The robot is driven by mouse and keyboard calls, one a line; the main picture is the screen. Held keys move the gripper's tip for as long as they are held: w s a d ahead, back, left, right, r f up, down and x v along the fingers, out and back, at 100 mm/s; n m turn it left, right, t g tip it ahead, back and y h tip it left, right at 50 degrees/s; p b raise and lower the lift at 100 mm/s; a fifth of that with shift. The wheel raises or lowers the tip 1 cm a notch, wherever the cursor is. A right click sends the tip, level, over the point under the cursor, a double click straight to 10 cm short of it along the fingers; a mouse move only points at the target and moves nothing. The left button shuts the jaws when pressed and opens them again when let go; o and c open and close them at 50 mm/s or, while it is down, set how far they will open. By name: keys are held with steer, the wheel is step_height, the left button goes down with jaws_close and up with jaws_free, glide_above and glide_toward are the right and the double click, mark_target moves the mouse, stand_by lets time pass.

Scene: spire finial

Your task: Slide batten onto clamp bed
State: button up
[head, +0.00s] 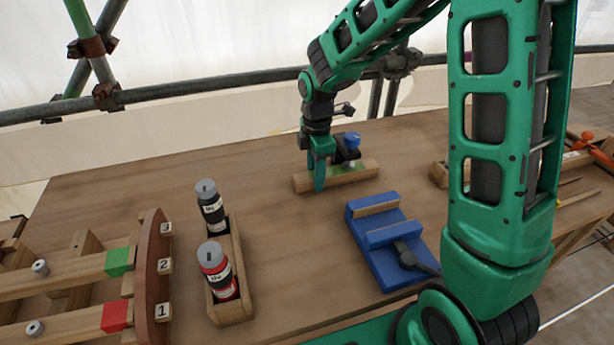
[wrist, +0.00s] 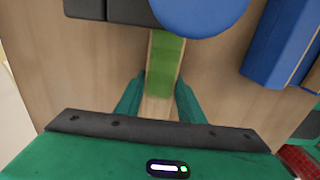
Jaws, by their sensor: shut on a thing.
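The batten (head: 358,174) is a short pale wooden bar with a green band, lying on the table beyond the clamp. My gripper (head: 319,184) points down at its left part and is shut on it. In the wrist view the batten (wrist: 163,68) runs up between my two fingers (wrist: 158,100), its green band just past them. The blue clamp (head: 385,262) stands nearer and to the right, with a wooden strip across its bed and a dark lever. Part of it shows at the wrist view's right (wrist: 268,45). The batten is apart from the clamp.
A dark block with a blue knob (head: 352,140) stands close at the batten's far side. A wooden box (head: 235,306) with two bottles is at left, beside a numbered rack (head: 152,275). An orange tool (head: 585,150) lies far right. Bare table separates batten and clamp.

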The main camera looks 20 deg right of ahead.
steer(key=shift+d, duration=1.6)
steer(key=o, duration=1.4)
